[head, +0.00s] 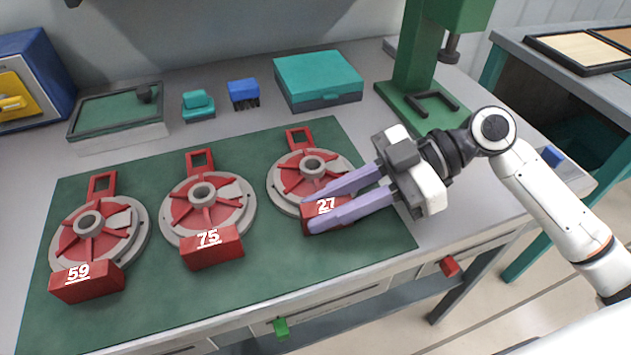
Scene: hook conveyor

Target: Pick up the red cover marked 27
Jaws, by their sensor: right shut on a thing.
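The red cover marked 27 (292,174) is the rightmost of three red covers on the green mat, each on a grey round disc. Its red block with the number 27 (327,205) sits at the front edge. My right gripper (312,214) comes in from the right, with its two lilac fingers on either side of that block, shut on it. The fingers hide part of the block and the disc's right side. I cannot tell whether the cover is clear of its disc. My left gripper is not in view.
The covers marked 75 (211,250) and 59 (87,284) lie to the left on the green mat (260,285). A green press (415,60) stands behind my right arm. A teal box (318,78), blue brush (243,92) and dark-green tray (118,108) line the back.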

